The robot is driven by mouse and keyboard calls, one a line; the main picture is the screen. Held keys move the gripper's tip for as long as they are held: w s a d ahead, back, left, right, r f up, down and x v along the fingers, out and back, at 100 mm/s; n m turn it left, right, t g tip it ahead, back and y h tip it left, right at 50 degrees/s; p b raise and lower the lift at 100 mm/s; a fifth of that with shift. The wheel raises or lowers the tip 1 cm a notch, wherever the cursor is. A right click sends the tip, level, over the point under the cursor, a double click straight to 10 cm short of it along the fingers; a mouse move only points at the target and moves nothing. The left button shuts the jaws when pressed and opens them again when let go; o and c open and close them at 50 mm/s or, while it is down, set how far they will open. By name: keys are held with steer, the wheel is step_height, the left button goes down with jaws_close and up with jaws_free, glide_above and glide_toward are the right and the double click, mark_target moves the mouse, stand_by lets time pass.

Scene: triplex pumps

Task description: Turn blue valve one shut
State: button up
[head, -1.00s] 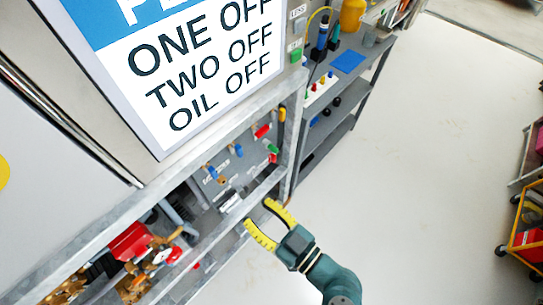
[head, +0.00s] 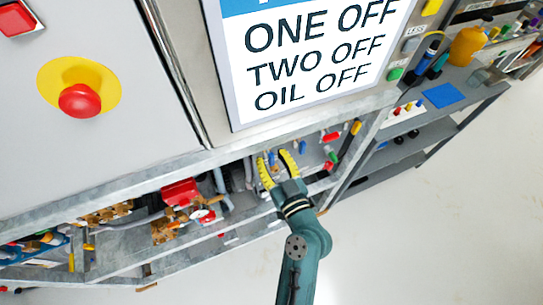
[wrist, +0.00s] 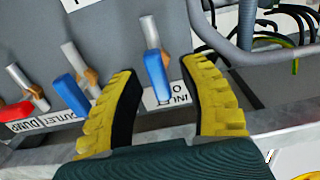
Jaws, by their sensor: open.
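In the wrist view, a blue lever handle (wrist: 157,77) on a valve with a grey stem and brass body shows between the two fingers. Its upside-down label (wrist: 165,95) reads INLET and is partly hidden. A second blue lever (wrist: 71,95) is left of my left finger, above a label reading OUTLET. I cannot tell from the visible lettering which lever is valve one. My gripper (wrist: 162,72) is open, its yellow fingers either side of the first lever with no clear contact. In the head view my gripper (head: 275,156) reaches into the pump bay; a blue handle (head: 302,147) shows to its right.
A red lever (wrist: 15,111) marked DUMP is at the wrist view's left edge. A metal rail (wrist: 270,118) runs below the panel, and hoses (wrist: 285,30) are at upper right. In the head view a sign (head: 320,60) hangs above; open floor (head: 430,220) is at right.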

steer(key=shift+w+a, duration=0.1)
steer(key=shift+w, duration=0.15)
jaws_close()
steer(key=shift+s, duration=0.1)
